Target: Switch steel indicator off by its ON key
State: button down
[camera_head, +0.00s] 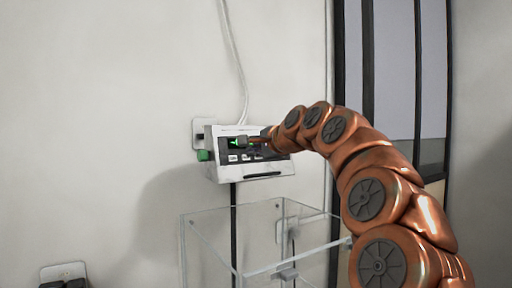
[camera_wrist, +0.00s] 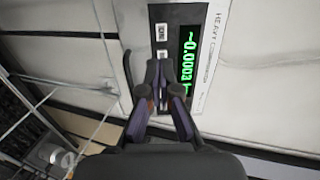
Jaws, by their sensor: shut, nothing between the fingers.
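The steel indicator (camera_head: 225,173) is a pale grey box with a dark front panel, mounted on the wall in the head view. Its display is lit green; in the wrist view the display (camera_wrist: 189,62) shows digits that look like -0.0003, turned sideways. Two small pale keys, an upper key (camera_wrist: 162,32) and a lower key (camera_wrist: 163,55), show beside the display; their labels are too small to read surely. My gripper (camera_wrist: 160,66) is shut and empty, its fingertips over the key row and hiding any keys below. I cannot tell whether the tips touch the panel.
A clear open-topped box (camera_head: 210,243) stands below the indicator. A white cable (camera_head: 236,55) runs up the wall from the indicator, and a green part (camera_head: 203,155) sits on its left side. A dark-framed glazed door or window (camera_head: 390,70) is at right.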

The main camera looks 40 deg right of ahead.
aim_at(232, 159)
jog(key=p+x, duration=0.3)
jog(key=x, duration=0.7)
jog(key=shift+w, duration=0.1)
jog(key=shift+w+f, duration=0.1)
jog(key=shift+w, duration=0.5)
jog(key=shift+s, duration=0.1)
jog(key=shift+s+a, duration=0.1)
jog(key=shift+s, duration=0.15)
jog(key=d+b+v, duration=0.1)
jog(key=b+v, duration=0.2)
jog(key=v, duration=1)
jog(key=shift+s+a+r, duration=0.25)
jog(key=shift+a, duration=0.15)
